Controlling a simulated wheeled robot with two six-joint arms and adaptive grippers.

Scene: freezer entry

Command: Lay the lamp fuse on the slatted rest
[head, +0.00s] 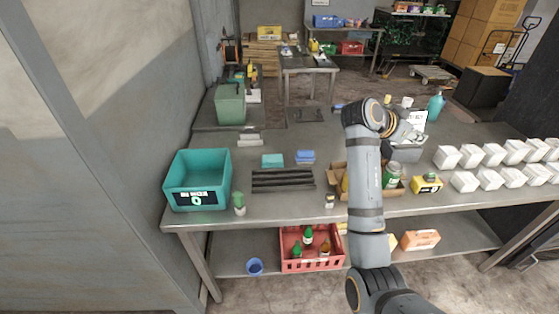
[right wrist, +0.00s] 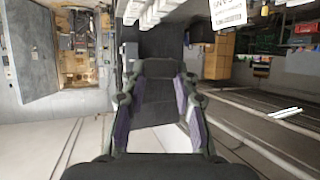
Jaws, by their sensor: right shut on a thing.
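The slatted rest (head: 282,180), dark with long parallel bars, lies on the grey bench left of centre, with nothing on it. I see no other clear lamp fuse. My left gripper is not in view.
A teal bin (head: 171,183) stands at the bench's left end. Blue blocks (head: 305,156) lie behind the rest.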

